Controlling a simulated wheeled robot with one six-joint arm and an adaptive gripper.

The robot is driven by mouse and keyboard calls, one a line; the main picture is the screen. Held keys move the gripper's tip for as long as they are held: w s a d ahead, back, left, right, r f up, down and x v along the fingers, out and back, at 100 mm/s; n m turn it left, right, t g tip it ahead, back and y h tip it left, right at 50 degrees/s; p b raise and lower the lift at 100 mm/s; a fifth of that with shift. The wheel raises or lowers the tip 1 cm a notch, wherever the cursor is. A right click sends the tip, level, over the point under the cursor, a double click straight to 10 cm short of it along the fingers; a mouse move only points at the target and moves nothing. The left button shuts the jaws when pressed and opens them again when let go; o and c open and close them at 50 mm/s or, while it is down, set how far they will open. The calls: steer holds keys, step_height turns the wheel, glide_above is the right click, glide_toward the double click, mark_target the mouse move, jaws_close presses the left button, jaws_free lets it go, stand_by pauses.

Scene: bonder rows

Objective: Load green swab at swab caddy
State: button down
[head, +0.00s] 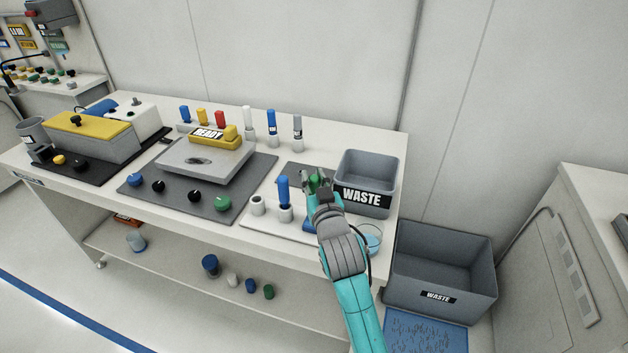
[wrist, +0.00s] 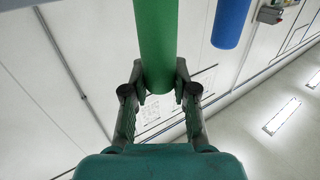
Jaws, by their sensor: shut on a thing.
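The green swab (wrist: 156,45) is a thick green cylinder between the fingers of my gripper (wrist: 158,90), which is shut on it in the wrist view. In the head view my gripper (head: 319,184) is above the right part of the white swab caddy (head: 262,226), with a bit of the green swab (head: 315,179) showing between the fingers. A blue swab (head: 284,190) stands upright in a caddy holder left of my gripper. The holder (head: 258,205) farther left is empty. My arm hides the caddy's right side and the green swab's lower end.
A grey waste bin (head: 376,172) stands on the bench close to the right of my gripper. A clear dish (head: 371,240) is near the front right corner. A dark mat with knobs and a grey plate (head: 205,160) lie left. A larger waste bin (head: 436,262) is below right.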

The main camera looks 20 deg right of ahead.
steer(key=shift+r, duration=3.3)
